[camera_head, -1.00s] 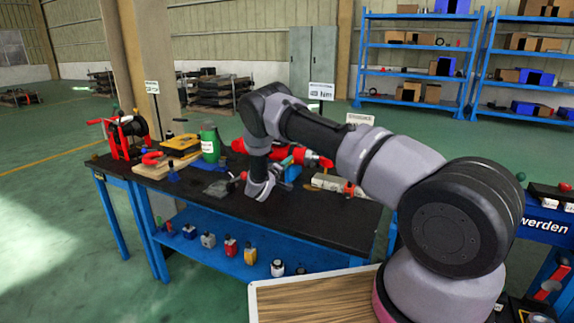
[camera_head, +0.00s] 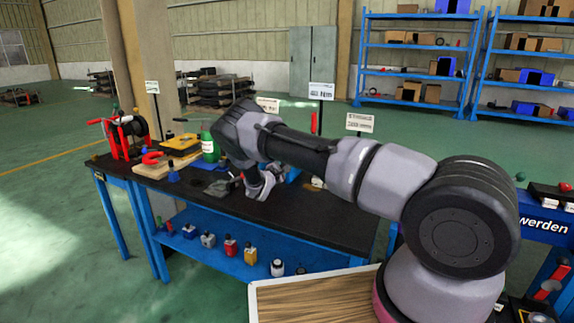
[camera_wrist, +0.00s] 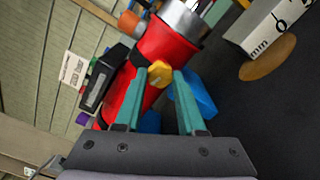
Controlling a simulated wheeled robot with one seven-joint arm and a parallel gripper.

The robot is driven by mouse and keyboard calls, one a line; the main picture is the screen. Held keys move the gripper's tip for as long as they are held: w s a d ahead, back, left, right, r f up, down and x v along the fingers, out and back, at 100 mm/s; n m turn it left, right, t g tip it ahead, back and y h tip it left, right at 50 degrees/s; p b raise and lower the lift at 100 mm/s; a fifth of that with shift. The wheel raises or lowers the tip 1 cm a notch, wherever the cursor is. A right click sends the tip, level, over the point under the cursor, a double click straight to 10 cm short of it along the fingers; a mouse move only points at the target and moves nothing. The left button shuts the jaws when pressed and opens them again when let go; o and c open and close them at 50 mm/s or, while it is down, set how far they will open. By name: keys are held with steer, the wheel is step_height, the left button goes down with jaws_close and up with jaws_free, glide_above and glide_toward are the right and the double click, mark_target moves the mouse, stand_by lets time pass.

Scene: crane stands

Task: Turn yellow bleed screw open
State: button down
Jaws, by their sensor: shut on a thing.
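The yellow bleed screw (camera_wrist: 160,73) is a small faceted knob on the side of a red cylinder (camera_wrist: 168,48) in the wrist view. My gripper (camera_wrist: 159,80) has its two teal fingers on either side of the screw and is shut on it. In the head view my gripper end is low over the black-topped bench (camera_head: 325,225). My arm hides the red cylinder and the screw there.
A blue block (camera_wrist: 192,97) lies close behind my right finger. A dark box with a pale label (camera_wrist: 103,82) sits left of the cylinder. The bench front is clear.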

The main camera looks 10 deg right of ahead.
steer(key=n, duration=0.6)
steer(key=shift+a+f, duration=0.1)
steer(key=shift+n, duration=0.3)
stand_by(0.3)
steer(key=c, duration=0.8)
jaws_free()
steer(key=shift+s, duration=0.1)
steer(key=v, duration=1)
steer(key=shift+s+a, duration=0.15)
steer(key=shift+s, duration=0.1)
